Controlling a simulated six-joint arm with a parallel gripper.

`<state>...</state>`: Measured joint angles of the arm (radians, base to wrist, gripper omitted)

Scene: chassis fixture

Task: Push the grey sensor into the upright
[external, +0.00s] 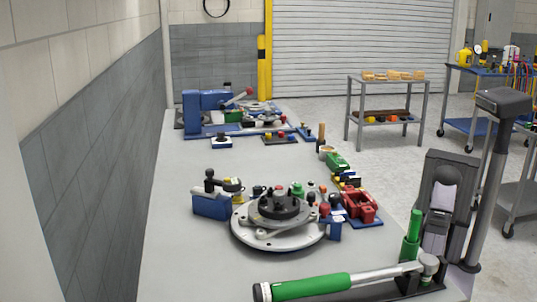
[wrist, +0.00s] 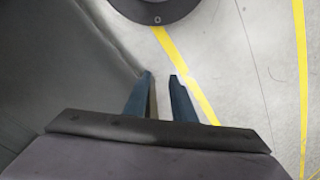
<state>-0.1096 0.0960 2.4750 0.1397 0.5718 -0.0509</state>
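I cannot single out the grey sensor or its upright with certainty. In the external view, a green upright post (external: 412,236) stands at the front right of the bench. A long tool with a green handle (external: 310,288) and a grey shaft lies beside it. A round grey plate (external: 252,240) with a black hub sits mid-bench. In the wrist view, my gripper (wrist: 161,77) shows two dark blue fingers, apart with nothing between them. The floor lies beyond them. My gripper cannot be made out in the external view.
The long grey bench (external: 180,265) has clear space along its left side. A blue fixture (external: 205,110) stands at its far end. Red and green parts line the right edge, including a red block (external: 360,205). A metal cart (external: 385,100) stands beyond. Yellow lines (wrist: 195,85) mark the floor.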

